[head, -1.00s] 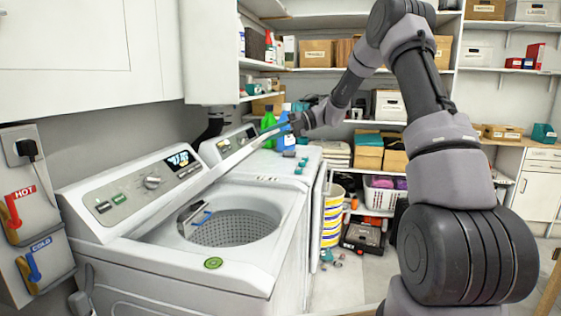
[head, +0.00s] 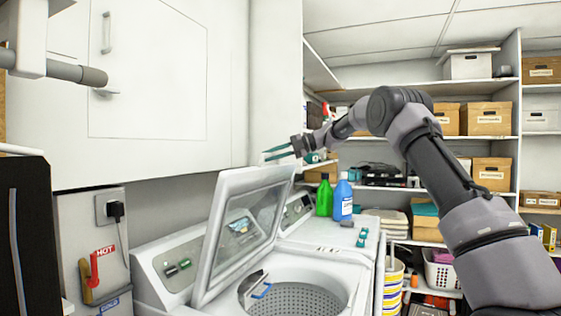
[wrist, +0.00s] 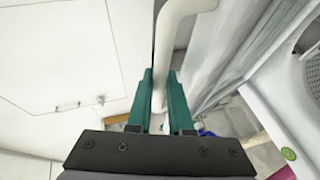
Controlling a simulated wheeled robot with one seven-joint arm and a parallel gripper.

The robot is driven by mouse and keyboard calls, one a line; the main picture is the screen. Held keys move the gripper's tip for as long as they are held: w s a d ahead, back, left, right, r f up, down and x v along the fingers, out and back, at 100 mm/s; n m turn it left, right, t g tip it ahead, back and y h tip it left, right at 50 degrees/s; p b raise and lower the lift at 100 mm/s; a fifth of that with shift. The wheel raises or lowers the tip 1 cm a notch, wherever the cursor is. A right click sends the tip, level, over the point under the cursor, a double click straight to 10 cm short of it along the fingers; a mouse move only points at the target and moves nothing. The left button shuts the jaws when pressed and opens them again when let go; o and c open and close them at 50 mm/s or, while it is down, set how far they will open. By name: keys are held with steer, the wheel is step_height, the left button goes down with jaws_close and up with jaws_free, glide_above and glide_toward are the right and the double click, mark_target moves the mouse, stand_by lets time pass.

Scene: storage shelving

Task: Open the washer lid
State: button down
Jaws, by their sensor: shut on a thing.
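The white washer (head: 160,272) stands at the lower middle of the head view, with its perforated drum (head: 296,300) uncovered. Its lid (head: 211,240), a white frame with a see-through middle, is raised and tilted in front of the control panel. My gripper (head: 278,152) has teal fingers and is at the lid's upper right edge. In the wrist view, the gripper (wrist: 160,78) has a pale curved strip between its fingers, which looks like the lid's rim (wrist: 178,18). The exact contact is partly hidden by the fingers.
A white wall cabinet (head: 150,80) hangs above and left of the lid. A second machine (head: 325,235) behind holds a green bottle (head: 324,195) and a blue bottle (head: 342,198). Shelves with boxes (head: 487,118) fill the right.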

steer(key=shift+a, duration=0.15)
steer(key=c, duration=1.1)
jaws_free()
steer(key=shift+w, duration=0.1)
steer(key=v, duration=1)
steer(key=shift+d, duration=0.35)
steer(key=shift+r, duration=0.15)
jaws_close()
